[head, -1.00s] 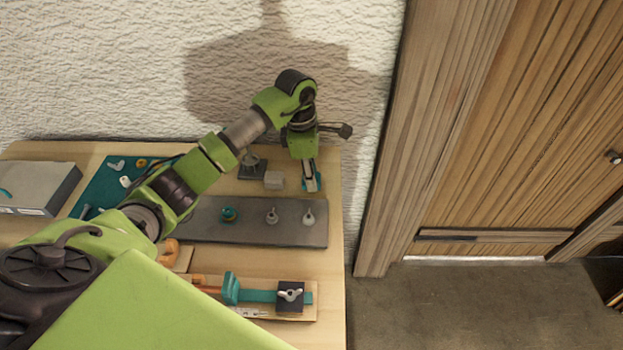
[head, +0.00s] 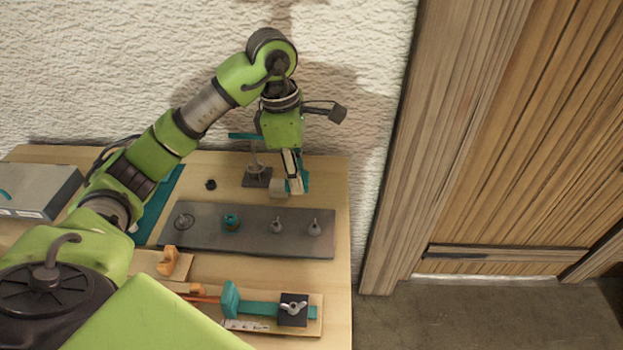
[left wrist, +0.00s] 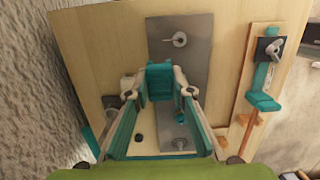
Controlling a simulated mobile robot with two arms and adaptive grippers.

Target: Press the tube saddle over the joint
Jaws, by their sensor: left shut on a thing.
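My left gripper (head: 290,188) points down over the strip of table behind the grey plate. In the left wrist view (left wrist: 160,90) its fingers are shut on a teal block (left wrist: 160,76), which looks like the tube saddle. It hides part of the plate. In the head view the block is mostly hidden by the fingers. Which of these is the joint, I cannot tell. My right gripper is not in view.
A post on a dark base (head: 257,178) with a teal bar on top stands close left of the gripper. A small black part (head: 210,184) lies further left. A clamp board (head: 260,325) with a wing nut lies in front. A grey box (head: 40,190) stands at the left.

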